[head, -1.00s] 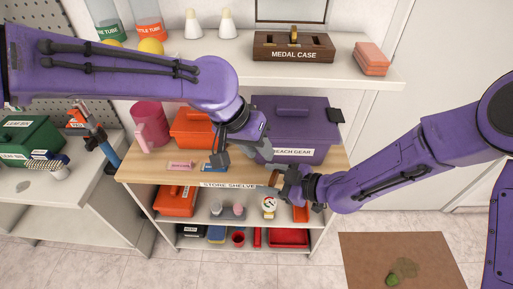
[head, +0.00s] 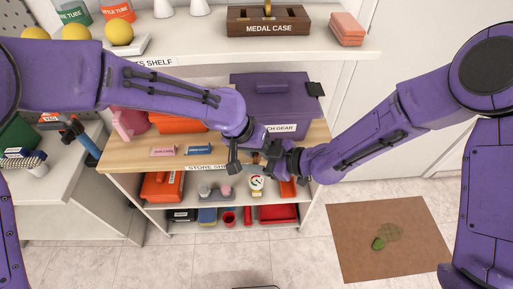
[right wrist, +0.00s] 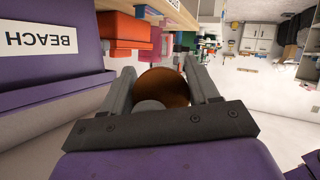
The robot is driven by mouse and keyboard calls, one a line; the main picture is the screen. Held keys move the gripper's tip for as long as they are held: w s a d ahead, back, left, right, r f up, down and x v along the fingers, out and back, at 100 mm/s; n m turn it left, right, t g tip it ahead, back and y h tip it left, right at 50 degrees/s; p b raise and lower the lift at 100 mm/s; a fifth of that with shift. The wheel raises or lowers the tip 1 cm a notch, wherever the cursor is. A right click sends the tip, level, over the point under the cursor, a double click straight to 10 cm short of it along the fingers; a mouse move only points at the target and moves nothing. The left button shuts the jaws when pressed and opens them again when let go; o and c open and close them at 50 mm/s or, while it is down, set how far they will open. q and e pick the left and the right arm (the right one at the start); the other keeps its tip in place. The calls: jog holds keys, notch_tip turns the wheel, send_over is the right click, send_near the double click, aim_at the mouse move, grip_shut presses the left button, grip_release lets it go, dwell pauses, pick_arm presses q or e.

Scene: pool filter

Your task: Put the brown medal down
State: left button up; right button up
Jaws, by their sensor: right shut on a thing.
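The brown medal (right wrist: 165,86) is a round, brown-orange disc between the fingers of my right gripper (right wrist: 163,88) in the right wrist view. In the head view my right gripper (head: 268,155) is over the front edge of the wooden store shelf, and the medal is hard to make out there. My left gripper (head: 248,158) is close beside it on the left, with its fingers apart and nothing seen between them. The brown medal case (head: 240,28) stands on the upper shelf, with a gold-coloured piece upright in it.
A purple beach gear box (head: 270,98) stands behind my grippers, with a pink block (head: 162,151) and a blue block (head: 199,150) to the left on the wooden shelf (head: 130,158). Orange blocks (head: 347,30) sit right of the case. A brown mat (head: 350,235) lies on the floor.

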pick_arm(q)
grip_shut()
pick_arm(e)
jog(key=o, duration=1.1)
jog(key=shift+o, duration=0.2)
